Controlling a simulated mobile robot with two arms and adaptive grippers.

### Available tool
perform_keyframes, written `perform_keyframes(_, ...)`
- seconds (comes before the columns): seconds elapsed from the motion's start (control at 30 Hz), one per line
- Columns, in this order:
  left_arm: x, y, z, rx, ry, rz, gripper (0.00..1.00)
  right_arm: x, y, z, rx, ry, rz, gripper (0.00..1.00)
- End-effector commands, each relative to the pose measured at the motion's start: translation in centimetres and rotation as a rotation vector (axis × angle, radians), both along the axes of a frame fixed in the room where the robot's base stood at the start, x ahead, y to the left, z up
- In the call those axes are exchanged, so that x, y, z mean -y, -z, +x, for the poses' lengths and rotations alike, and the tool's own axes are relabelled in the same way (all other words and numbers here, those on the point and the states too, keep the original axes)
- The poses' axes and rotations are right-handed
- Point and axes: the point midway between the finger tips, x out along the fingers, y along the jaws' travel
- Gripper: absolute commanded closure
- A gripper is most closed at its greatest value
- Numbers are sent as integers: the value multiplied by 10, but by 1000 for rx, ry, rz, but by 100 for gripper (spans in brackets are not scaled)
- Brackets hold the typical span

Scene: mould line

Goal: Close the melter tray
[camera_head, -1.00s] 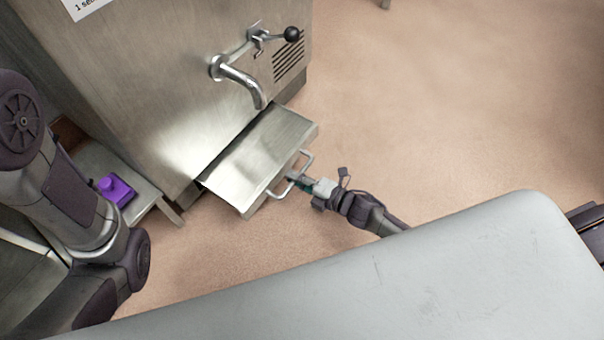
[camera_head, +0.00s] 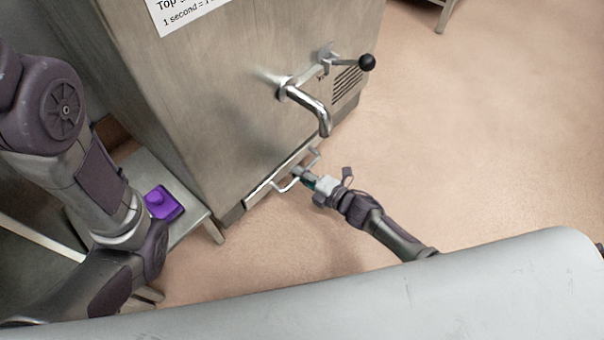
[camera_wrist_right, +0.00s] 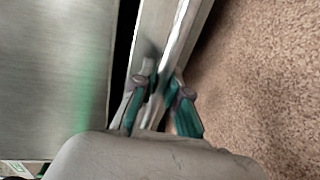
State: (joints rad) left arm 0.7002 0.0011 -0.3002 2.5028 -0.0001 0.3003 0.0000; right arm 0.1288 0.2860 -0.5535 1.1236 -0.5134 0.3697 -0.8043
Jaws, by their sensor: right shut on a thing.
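The steel melter (camera_head: 235,95) stands in the upper middle of the head view, with a curved spout and a black-knobbed lever on its front. The melter tray (camera_head: 262,193) is almost flush with the melter's front, below the spout; only its front edge and handle (camera_head: 287,185) show. In the right wrist view a narrow dark gap shows between the tray front (camera_wrist_right: 150,40) and the melter. My right gripper (camera_head: 302,174) is shut on the tray handle; its fingers (camera_wrist_right: 158,95) also show in the wrist view. My left arm comes in at the left; its gripper is out of view.
A low metal table (camera_head: 190,213) with a purple object (camera_head: 163,203) on it stands left of the melter. The brown floor (camera_head: 480,130) right of the melter is clear. Part of another stand's leg (camera_head: 444,15) shows at the top right.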

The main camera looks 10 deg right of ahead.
Motion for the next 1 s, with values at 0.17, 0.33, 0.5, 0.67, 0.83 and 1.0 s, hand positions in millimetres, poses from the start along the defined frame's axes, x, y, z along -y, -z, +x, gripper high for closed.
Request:
perform_keyframes(0.17,1,1,2,-4,0,1,44,0,-1,4,3,6,0,85)
perform_keyframes(0.33,1,0,3,-6,0,2,44,0,-1,3,3,5,0,61)
perform_keyframes(0.5,1,0,3,-6,0,2,44,0,-1,2,3,3,0,61)
perform_keyframes(0.67,0,0,2,-6,2,-3,44,2,-1,-1,2,3,-1,61)
perform_keyframes(0.83,0,0,2,-5,1,-1,44,17,-5,-20,1,2,-2,61)
perform_keyframes(1.0,0,0,1,-3,0,-1,44,39,-13,-50,-1,1,-2,61)
